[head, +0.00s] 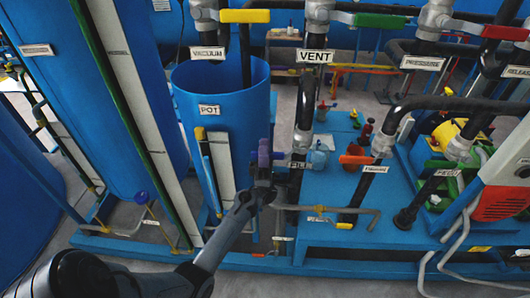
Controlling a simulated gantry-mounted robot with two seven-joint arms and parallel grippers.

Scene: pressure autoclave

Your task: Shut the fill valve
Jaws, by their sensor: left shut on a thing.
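The fill valve has a purple handle (265,153), seen in the head view just left of a pipe whose small label (299,165) looks like "FILL". My left gripper (264,177) reaches up from the lower left and is shut on the purple handle. The fingers and wrist hide part of the handle and the valve body behind it. The exact angle of the handle is hard to tell. My right gripper is out of view.
The blue open cylinder labelled POT (208,109) stands left of my gripper. A VENT pipe (305,95) runs down just to the right. Yellow (245,16) and green (372,20) handles are above.

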